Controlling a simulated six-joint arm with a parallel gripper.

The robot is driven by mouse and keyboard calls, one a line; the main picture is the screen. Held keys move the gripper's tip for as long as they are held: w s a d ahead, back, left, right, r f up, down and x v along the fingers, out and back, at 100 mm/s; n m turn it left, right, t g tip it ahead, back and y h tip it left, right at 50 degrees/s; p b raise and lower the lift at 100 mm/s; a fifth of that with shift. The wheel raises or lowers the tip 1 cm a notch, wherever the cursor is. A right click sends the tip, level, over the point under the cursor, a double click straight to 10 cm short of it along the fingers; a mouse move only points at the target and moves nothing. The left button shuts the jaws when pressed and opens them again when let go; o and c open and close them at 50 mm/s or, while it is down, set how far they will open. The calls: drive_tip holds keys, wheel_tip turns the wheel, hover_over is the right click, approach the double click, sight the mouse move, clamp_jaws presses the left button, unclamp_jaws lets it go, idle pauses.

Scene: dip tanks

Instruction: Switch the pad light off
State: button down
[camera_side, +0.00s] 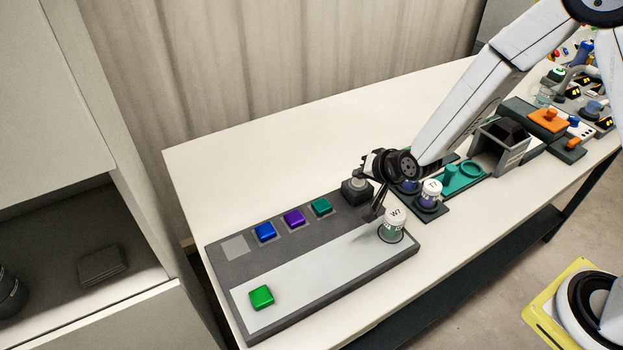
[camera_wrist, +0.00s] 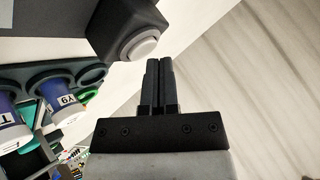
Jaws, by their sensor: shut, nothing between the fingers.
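The pad is a dark grey board (camera_side: 228,268) on the table, with a pale, bright strip (camera_side: 325,268) along its front. At its back right corner is a dark box (camera_side: 352,197) with a round grey button on top. The box (camera_wrist: 112,22) and its pale round button (camera_wrist: 146,47) also show at the top of the wrist view. My gripper (camera_side: 378,208) is shut and empty, pointing down between the button box and a white-capped vial marked W7 (camera_side: 395,218). In the wrist view my gripper (camera_wrist: 158,62) has its fingers together, beside the button. Whether it touches anything is unclear.
A green block (camera_side: 261,296) is on the strip. Capped vials (camera_side: 430,192) and a teal fixture (camera_side: 462,176) stand close right. The table behind the board is clear.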

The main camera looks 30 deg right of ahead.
sight(361, 184)
drive_tip(key=shift+r, duration=0.15)
drive_tip(key=shift+r, duration=2.85)
drive_tip(key=s+d+n+g, duration=0.3)
drive_tip(key=s+d+n, duration=0.1)
drive_tip(key=s, duration=0.5)
drive_tip(key=s+d+n+g+h, duration=0.1)
drive_tip(key=s+d+n+g, duration=0.2)
drive_tip(key=s, duration=0.6)
drive_tip(key=shift+d+r+n+g, duration=0.3)
drive_tip(key=shift+d+n, duration=0.1)
drive_tip(key=shift+d, duration=0.45)
